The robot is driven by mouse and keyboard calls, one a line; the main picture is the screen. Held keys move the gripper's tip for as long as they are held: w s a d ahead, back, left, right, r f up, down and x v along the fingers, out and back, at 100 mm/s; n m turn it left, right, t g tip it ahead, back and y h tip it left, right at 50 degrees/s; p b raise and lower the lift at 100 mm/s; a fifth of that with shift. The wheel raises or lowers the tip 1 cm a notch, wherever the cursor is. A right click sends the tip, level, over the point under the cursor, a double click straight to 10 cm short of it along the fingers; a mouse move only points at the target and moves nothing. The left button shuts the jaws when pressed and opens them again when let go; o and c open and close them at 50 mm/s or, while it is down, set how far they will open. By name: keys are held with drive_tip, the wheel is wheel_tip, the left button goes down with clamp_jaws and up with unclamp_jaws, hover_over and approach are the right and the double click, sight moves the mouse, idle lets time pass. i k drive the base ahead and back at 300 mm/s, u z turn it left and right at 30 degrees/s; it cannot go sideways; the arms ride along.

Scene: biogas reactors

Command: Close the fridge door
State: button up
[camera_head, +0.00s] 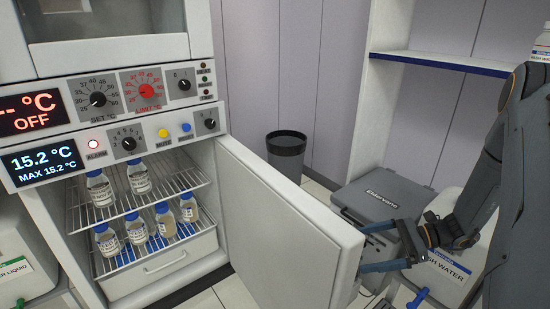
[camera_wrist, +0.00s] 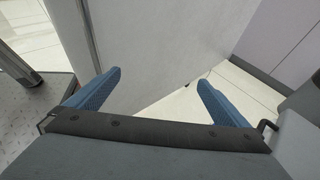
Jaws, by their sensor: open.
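The white fridge door (camera_head: 285,225) stands wide open, swung out to the right of the fridge (camera_head: 165,275). The fridge's inside shows wire shelves with several blue-capped bottles (camera_head: 138,228). My gripper (camera_head: 368,247) is open beside the free edge of the door, on its outer side. Its blue fingers are spread one above the other in the head view. In the wrist view the door's pale panel (camera_wrist: 165,35) lies ahead of the spread fingers (camera_wrist: 160,80), with nothing held between them. Whether a fingertip touches the door I cannot tell.
A grey case (camera_head: 385,200) and a white box labelled water (camera_head: 440,275) stand behind and below my gripper. A dark bin (camera_head: 287,155) stands behind the door by the wall. A white shelf unit (camera_head: 440,62) is at the back right. Tiled floor shows below the door.

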sight(290, 250)
drive_tip(key=k, duration=1)
